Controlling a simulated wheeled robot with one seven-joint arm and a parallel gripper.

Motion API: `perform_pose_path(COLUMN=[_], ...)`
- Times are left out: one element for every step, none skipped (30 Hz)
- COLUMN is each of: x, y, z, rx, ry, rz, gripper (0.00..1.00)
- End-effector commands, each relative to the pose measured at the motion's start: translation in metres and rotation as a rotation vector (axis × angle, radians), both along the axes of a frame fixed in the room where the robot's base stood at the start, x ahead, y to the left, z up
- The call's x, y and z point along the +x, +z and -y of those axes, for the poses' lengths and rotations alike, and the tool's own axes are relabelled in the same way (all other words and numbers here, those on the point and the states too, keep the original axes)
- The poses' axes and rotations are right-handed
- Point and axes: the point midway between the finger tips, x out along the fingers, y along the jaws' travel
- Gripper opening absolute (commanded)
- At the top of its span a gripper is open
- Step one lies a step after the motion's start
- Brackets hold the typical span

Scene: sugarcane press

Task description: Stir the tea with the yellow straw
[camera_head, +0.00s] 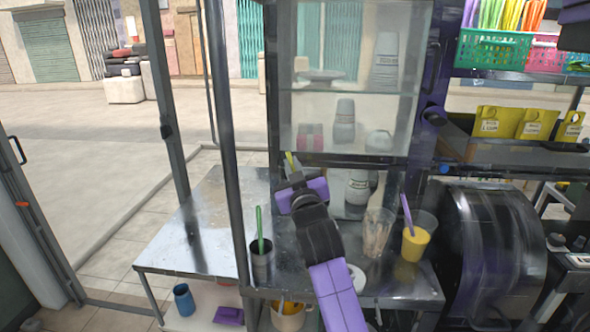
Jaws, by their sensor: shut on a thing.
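My gripper (291,172) is above the back of the metal counter, in front of the glass cabinet. It is shut on a thin yellow straw (290,160), and only a short piece shows above the jaws. My arm hides the rest of it. A clear cup with a yellow-orange drink (415,243) and a purple straw (406,213) stands at the counter's right. Left of it is a clear cup with pale brownish contents (377,235). A dark grey cup (262,262) holding a green straw (259,228) stands left of my arm. I cannot tell which cup holds tea.
The glass cabinet (345,20) with jars stands behind the counter. A large black drum-shaped machine (495,255) is at the right. Yellow packets (497,121) and a green basket (490,50) are at upper right.

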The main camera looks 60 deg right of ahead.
Motion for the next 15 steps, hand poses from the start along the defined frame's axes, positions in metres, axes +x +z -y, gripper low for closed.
perform_pose_path(x=[0.001,0.002,0.003,0.003,0.004,0.005,0.005,0.006,0.007,0.008,0.008,0.009,0.009,0.01,0.01], y=[0.007,0.009,0.012,0.014,0.016,0.019,0.021,0.023,0.025,0.027,0.029,0.031,0.033,0.034,0.035], z=[-0.001,-0.001,-0.001,-0.002,-0.002,-0.002,-0.002,-0.003,-0.003,-0.003,-0.003,-0.004,-0.004,-0.004,-0.004], rx=[-0.001,-0.001,-0.001,-0.001,-0.001,-0.001,-0.001,-0.001,0.0,0.0,0.0,0.0,0.0,0.0,0.0], ry=[0.0,0.0,0.0,0.0,0.0,0.0,0.0,0.0,0.0,0.0,0.001,0.001,0.001,0.001,0.001], rz=[0.001,0.001,0.001,0.001,0.001,0.001,0.001,0.001,0.0,0.0,0.0,0.0,0.0,0.0,0.0], gripper=[0.0,0.0,0.0,0.0,0.0,0.0,0.0,0.0,0.0,0.0,0.0,0.0,0.0,0.0,0.0])
